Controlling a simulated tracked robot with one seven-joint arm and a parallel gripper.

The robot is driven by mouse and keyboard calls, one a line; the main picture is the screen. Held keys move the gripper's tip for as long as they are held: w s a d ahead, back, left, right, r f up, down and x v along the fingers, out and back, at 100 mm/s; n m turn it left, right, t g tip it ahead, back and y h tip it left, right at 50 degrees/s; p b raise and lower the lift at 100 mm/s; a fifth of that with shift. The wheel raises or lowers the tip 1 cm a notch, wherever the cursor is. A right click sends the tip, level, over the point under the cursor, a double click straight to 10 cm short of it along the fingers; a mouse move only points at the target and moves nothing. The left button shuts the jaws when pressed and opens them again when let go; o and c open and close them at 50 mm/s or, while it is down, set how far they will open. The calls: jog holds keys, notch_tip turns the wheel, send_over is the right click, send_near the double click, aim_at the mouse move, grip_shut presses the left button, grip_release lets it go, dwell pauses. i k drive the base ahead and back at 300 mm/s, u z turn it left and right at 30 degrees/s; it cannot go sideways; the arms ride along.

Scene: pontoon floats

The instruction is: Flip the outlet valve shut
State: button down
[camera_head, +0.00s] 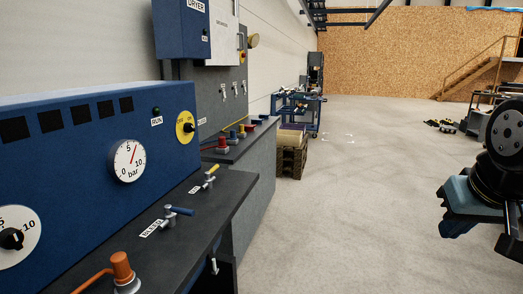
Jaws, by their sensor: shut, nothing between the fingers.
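The outlet valve has a yellow lever (213,168) on a small metal body. It stands on the dark bench top beside a small white label that seems to read OUT. The lever points up and to the right in the picture, away from the blue panel. Part of my arm, a black round joint with a blue-grey piece, shows at the right edge, well apart from the valve. No gripper fingers can be made out.
A blue-handled bleed valve (179,211) stands nearer on the bench, and an orange-handled valve (121,266) nearer still. The blue panel (70,150) with a pressure gauge (129,161) rises behind them. Open floor (340,220) lies between bench and arm. A wooden pallet stack (291,160) stands beyond.

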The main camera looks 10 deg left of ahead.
aim_at(207, 174)
jog(key=i, duration=1.1)
jog(key=u, duration=0.8)
jog(key=i, duration=0.4)
jog(key=u, duration=0.2)
jog(key=k, duration=0.95)
jog(key=u, duration=0.2)
jog(key=i, duration=0.95)
jog(key=z, duration=0.1)
